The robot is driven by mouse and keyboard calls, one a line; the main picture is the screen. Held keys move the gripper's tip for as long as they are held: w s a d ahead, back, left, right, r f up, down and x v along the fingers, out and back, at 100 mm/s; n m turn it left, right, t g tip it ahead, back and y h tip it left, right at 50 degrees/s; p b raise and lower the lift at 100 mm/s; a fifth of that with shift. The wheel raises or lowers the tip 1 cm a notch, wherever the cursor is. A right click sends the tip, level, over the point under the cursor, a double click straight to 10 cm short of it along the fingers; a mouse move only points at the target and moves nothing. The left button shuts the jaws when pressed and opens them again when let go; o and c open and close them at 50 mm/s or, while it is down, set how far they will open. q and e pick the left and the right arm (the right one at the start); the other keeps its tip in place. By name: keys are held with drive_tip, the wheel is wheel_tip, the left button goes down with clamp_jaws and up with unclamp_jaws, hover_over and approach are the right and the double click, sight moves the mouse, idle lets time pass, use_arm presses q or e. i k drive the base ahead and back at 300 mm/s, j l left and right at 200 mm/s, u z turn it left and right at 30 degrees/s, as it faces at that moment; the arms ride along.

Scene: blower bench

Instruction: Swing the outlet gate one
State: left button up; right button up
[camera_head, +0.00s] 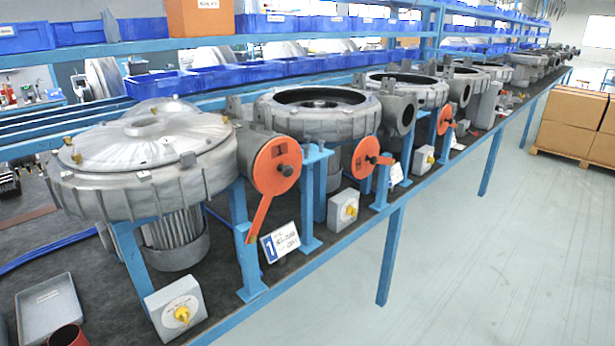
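The outlet gate one is an orange disc (277,165) on the side outlet of the nearest grey blower (150,160). Its flat orange lever (262,216) points down and slightly left, with its end beside the blue stand. The disc covers the outlet mouth, so I cannot see into the opening. A tilted white and blue card with the number 1 (280,242) stands just right of the lever. Neither of my grippers is in view.
A switch box with a yellow knob (178,308) stands in front of blower one. A second orange gate (364,158) has its lever pointing right. A grey tray (48,308) and red cup (68,336) are at lower left.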

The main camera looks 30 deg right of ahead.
sight(278, 167)
drive_tip(key=z, duration=0.85)
